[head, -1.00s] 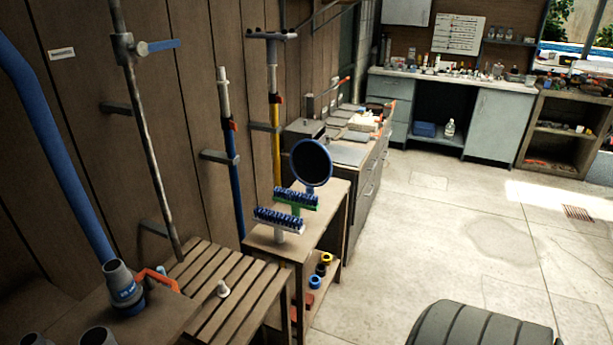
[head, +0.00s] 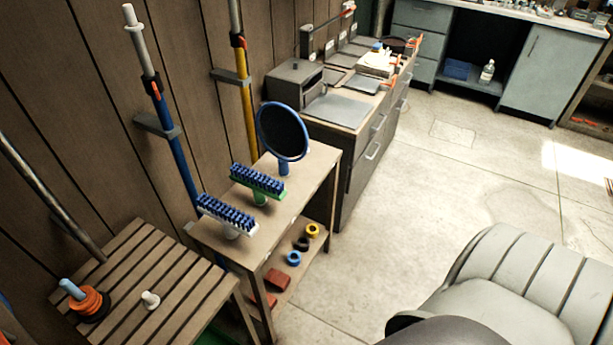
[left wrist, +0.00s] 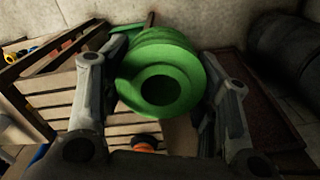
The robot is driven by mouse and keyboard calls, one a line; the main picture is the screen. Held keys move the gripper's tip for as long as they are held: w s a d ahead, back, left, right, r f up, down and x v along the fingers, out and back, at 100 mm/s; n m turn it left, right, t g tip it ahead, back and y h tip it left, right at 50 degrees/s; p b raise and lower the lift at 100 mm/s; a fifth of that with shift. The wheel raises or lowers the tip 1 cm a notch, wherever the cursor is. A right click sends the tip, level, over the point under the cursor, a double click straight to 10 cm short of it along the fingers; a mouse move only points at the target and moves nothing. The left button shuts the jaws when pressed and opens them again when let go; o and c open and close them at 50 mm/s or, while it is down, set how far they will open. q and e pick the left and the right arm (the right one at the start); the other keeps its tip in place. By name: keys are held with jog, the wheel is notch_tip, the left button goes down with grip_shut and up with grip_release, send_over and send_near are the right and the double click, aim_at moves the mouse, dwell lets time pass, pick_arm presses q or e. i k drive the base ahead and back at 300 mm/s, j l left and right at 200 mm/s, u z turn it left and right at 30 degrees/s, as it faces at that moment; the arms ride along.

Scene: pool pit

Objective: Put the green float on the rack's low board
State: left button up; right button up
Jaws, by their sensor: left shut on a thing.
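In the left wrist view my left gripper (left wrist: 161,74) is shut on the green float (left wrist: 185,62), a ribbed round body with a dark hole facing the camera. One finger lies on each side of it. Slatted wood shows behind and below the float. In the head view a wooden rack (head: 318,160) stands against the wall with brushes and a round net on its top. Its low board (head: 286,292) bears several small rings and red blocks. Neither the held float nor my left gripper can be made out in the head view. My right gripper is in neither view.
Poles lean on the wall. A grey ribbed seat (head: 530,285) is at the lower right. The floor (head: 400,215) between is clear.

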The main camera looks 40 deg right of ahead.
aim_at(285, 246)
jog(key=l+z, duration=0.1)
jog(key=l, duration=0.7)
jog(key=i+l, duration=0.1)
jog(key=l, duration=0.65)
jog(key=l+z, duration=0.15)
jog(key=l, duration=0.65)
jog(key=i+l, duration=0.15)
jog(key=l, duration=0.6)
jog(key=k+z, duration=0.05)
